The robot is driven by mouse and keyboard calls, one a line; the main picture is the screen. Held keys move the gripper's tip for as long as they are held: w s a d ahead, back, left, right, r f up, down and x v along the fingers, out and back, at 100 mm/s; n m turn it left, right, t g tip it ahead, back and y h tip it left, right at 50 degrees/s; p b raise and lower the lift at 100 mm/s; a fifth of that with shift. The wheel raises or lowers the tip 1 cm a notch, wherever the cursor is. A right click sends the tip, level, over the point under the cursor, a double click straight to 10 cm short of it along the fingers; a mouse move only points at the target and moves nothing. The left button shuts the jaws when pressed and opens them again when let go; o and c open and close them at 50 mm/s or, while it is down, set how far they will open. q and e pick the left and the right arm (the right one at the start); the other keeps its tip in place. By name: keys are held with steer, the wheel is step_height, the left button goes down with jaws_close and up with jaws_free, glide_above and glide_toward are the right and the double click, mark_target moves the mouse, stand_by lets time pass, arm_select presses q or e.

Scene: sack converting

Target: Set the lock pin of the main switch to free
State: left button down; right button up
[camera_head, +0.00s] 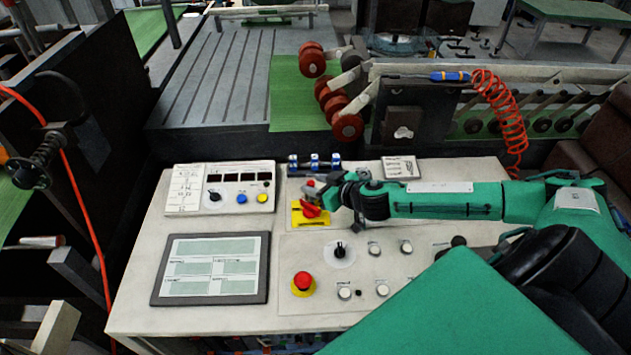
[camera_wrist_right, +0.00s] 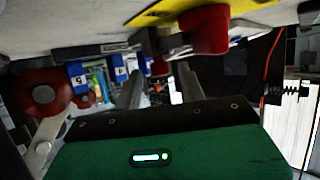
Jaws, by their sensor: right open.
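The main switch is a red rotary handle (camera_head: 309,209) on a yellow plate (camera_head: 299,218) at the back middle of the console. In the right wrist view the red handle (camera_wrist_right: 206,32) and yellow plate (camera_wrist_right: 160,14) are at the top. A small red-ended piece (camera_wrist_right: 160,67), possibly the lock pin, shows beside the handle, between the finger lines. My right gripper (camera_head: 325,192) is open, low at the switch's back right side; its two grey fingers (camera_wrist_right: 161,82) stand apart. Contact with the pin cannot be told. My left gripper is out of view.
Blue padlocks (camera_head: 314,162) stand in a row just behind the switch. A red emergency button (camera_head: 302,282), a black selector (camera_head: 339,252) and several white buttons lie in front. A screen (camera_head: 212,268) and a meter panel (camera_head: 222,188) are at the left.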

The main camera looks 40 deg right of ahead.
steer(key=shift+w+a+f, duration=0.1)
steer(key=shift+w, duration=0.15)
steer(key=shift+c, duration=0.4)
jaws_close()
steer(key=shift+w+d, duration=0.45)
steer(key=shift+w, duration=0.2)
steer(key=shift+w+d, duration=0.4)
steer(key=shift+w, duration=0.25)
steer(key=shift+c, duration=0.7)
jaws_free()
steer(key=shift+o, duration=1.1)
steer(key=shift+w, duration=0.1)
